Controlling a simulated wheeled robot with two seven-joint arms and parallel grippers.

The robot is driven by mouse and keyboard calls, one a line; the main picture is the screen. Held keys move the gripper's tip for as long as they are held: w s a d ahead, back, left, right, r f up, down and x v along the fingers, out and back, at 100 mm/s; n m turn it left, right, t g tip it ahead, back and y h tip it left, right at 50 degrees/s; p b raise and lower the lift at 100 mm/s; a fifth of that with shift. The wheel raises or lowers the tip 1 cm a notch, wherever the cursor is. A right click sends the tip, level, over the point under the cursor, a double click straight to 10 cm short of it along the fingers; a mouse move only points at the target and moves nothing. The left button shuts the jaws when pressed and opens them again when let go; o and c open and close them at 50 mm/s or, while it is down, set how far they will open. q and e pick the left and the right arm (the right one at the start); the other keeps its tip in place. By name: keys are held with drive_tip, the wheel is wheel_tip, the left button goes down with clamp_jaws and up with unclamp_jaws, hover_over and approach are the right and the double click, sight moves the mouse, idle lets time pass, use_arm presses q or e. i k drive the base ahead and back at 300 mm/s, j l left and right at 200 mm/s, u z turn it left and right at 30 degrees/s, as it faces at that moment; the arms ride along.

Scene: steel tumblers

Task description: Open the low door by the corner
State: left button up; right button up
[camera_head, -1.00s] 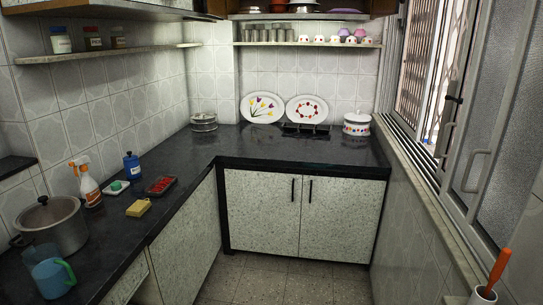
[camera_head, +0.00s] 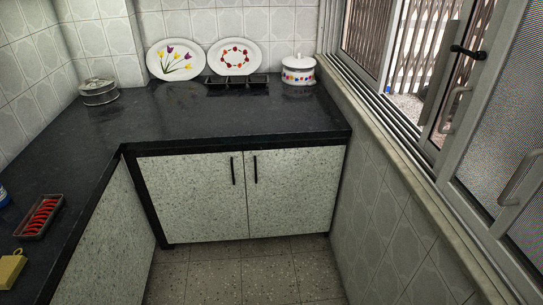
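Under the far counter is a low cabinet with two speckled pale doors, a left door (camera_head: 192,202) and a right door (camera_head: 292,194). Both doors are shut. Each has a black upright handle near the middle seam, a left handle (camera_head: 233,170) and a right handle (camera_head: 255,168). A speckled panel (camera_head: 105,245) runs under the left counter to the inner corner; no handle shows on it. I cannot tell from the picture alone which door is meant. Neither of my grippers is in view.
The tiled floor (camera_head: 245,272) before the cabinet is clear. The dark countertop (camera_head: 220,118) overhangs the doors. A tiled wall with a window ledge (camera_head: 365,125) closes the right side. A tray of red items (camera_head: 40,217) lies on the left counter.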

sight(198, 195)
drive_tip(key=i+j+z, duration=0.75)
drive_tip(key=i+j, duration=0.05)
drive_tip(key=i, duration=0.05)
